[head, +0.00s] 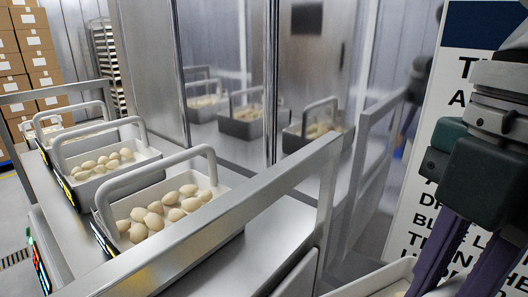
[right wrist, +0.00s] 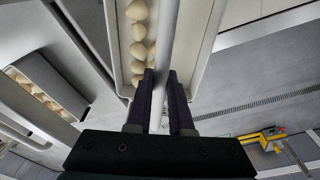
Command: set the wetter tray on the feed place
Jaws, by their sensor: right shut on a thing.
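My right gripper (head: 452,284) comes down at the right of the head view, its purple fingers pointing down. In the right wrist view the gripper (right wrist: 160,88) is shut on the pale bar handle of a white tray (right wrist: 203,48). Pale filled pasta lies in that tray. In the head view only part of this tray's rim (head: 372,283) shows at the bottom edge. Several similar handled trays with pasta stand in a row on the metal bench, the nearest tray (head: 222,187) at its front. I cannot tell which tray is wetter. My left gripper is not in view.
A metal rail (head: 215,212) crosses between the tray row and the held tray. Shiny panels (head: 225,60) behind the bench mirror the trays. A white sign (head: 415,200) with black text stands at the right, partly behind my arm. Cardboard boxes (head: 35,50) are stacked far left.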

